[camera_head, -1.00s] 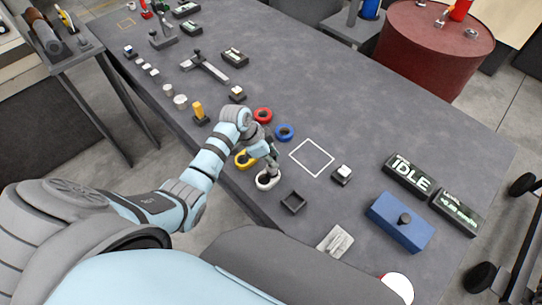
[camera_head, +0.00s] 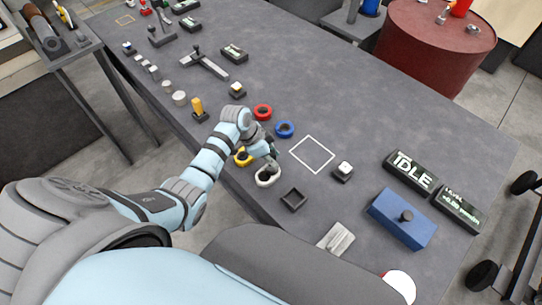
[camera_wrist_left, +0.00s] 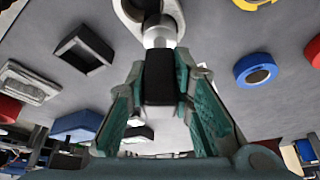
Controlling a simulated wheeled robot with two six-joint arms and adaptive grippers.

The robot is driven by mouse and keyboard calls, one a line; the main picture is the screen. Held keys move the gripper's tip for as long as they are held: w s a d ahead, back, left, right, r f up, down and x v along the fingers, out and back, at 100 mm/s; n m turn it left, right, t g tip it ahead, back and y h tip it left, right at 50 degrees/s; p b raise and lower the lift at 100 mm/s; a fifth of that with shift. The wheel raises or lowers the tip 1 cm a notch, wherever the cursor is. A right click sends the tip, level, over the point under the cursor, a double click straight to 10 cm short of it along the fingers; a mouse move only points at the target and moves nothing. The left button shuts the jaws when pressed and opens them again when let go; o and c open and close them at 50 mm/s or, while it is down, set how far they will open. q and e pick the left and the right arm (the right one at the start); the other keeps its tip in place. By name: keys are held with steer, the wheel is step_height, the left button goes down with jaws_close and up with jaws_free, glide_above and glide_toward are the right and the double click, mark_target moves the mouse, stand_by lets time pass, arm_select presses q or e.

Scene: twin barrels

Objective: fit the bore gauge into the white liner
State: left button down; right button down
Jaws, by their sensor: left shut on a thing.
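The white liner (camera_head: 268,181) is a white ring near the front edge of the grey table. Its white rim (camera_wrist_left: 133,20) also shows at the top of the left wrist view. My left gripper (camera_head: 272,152) is close beside and above the liner. In the left wrist view its green-padded fingers (camera_wrist_left: 182,90) are shut on the bore gauge (camera_wrist_left: 159,76), which has a dark grip and a silver end. The silver end overlaps the liner's opening and rim in that view. I cannot tell whether it is inside. My right gripper is not in view.
Yellow (camera_head: 243,160), blue (camera_head: 285,130) and red (camera_head: 263,112) rings lie close to the left gripper. A dark square tray (camera_head: 294,200) sits right of the liner. The white-outlined square (camera_head: 312,155) is empty.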

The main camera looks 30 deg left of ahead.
arm_select(q)
steer(key=shift+f+b, duration=0.6)
steer(key=shift+f, duration=0.45)
steer(key=c, duration=1.3)
jaws_free()
steer(key=shift+r, duration=0.1)
steer(key=v, duration=1.2)
steer(key=shift+d, duration=0.1)
